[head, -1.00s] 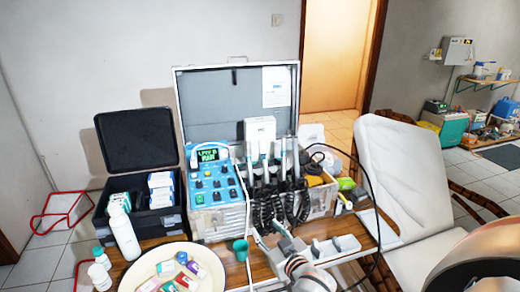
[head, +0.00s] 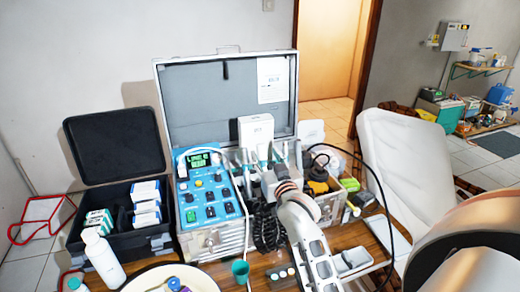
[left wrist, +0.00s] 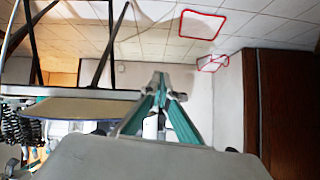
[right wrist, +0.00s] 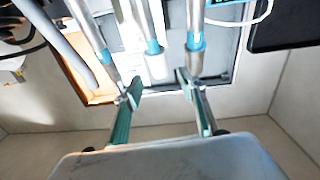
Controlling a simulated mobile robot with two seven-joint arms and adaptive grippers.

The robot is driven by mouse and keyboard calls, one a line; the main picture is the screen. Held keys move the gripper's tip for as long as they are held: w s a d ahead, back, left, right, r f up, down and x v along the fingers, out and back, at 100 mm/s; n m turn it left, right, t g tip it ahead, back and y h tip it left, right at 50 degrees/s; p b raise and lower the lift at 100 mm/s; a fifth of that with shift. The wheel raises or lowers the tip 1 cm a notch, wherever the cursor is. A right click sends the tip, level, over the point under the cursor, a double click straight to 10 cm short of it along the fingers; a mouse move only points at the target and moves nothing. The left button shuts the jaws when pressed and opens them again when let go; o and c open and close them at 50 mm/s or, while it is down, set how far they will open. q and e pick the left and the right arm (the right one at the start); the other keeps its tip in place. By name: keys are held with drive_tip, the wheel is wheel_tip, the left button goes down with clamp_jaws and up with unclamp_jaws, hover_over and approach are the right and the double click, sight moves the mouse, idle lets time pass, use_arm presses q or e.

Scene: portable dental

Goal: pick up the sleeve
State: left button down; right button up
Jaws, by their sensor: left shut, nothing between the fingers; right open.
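I cannot tell for certain which thing is the sleeve. Several handpieces hang at the instrument case; in the right wrist view a white one with a blue band (right wrist: 152,48) hangs between two metallic ones (right wrist: 195,42) with blue bands. My right gripper (right wrist: 158,88) is open and empty, its fingertips around the white one's lower end in the picture; I cannot tell whether they touch. In the head view the right gripper (head: 264,176) is in front of the handpieces and partly hides them. My left gripper (left wrist: 160,84) is shut and empty in the left wrist view, away from the handpieces.
The open case (head: 225,105) stands behind the blue control unit (head: 208,190). A green cup (head: 240,270) is in front. A black cable loops at the right.

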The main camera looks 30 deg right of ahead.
sight(262, 150)
drive_tip(key=x, duration=0.6)
drive_tip(key=shift+w+d+f+p, duration=0.1)
drive_tip(key=shift+w+f+p, duration=0.1)
drive_tip(key=shift+p, duration=0.15)
drive_tip(key=c, duration=0.8)
